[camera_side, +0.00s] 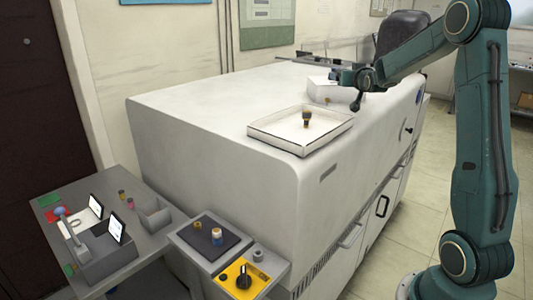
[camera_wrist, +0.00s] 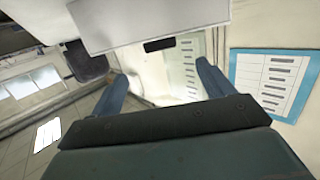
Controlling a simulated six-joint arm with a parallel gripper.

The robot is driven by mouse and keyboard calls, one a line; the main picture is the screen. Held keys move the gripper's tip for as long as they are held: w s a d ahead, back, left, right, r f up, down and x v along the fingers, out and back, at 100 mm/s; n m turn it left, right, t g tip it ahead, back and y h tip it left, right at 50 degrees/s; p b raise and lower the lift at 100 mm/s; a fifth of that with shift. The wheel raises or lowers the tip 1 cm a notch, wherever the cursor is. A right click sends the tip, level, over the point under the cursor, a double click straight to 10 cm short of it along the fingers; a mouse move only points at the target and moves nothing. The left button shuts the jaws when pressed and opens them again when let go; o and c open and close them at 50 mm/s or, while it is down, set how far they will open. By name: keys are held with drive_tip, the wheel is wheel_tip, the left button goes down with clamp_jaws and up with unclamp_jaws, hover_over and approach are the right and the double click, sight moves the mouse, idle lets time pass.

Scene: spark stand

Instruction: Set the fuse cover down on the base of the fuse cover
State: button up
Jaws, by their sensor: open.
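My gripper (camera_side: 357,102) is above the right rear of the big white machine, next to a white box. In the wrist view my gripper (camera_wrist: 163,80) has its two fingers spread wide with nothing between them. A small dark-topped, brass-coloured piece (camera_side: 307,117) stands in a shallow white tray (camera_side: 268,134) on the machine, left of my gripper and apart from it. A brass, white and blue piece (camera_side: 217,237) stands on a dark pad on the low side shelf, with a small brass piece (camera_side: 197,225) beside it. I cannot tell which of these is the fuse cover or its base.
The white box (camera_side: 333,91) stands close to my gripper. A yellow panel with a black knob (camera_side: 243,278) is at the front of the shelf. A grey side table (camera_side: 150,238) at left holds small items and tablets. Most of the machine top (camera_side: 200,98) is clear.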

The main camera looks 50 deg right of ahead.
drive_tip(key=shift+x, duration=4.15)
drive_tip(key=shift+w+d, duration=0.1)
drive_tip(key=shift+x, duration=2.4)
drive_tip(key=c, duration=1.2)
drive_tip(key=shift+c, duration=0.2)
drive_tip(key=shift+r, duration=0.15)
wheel_tip(320, 180, up, 20)
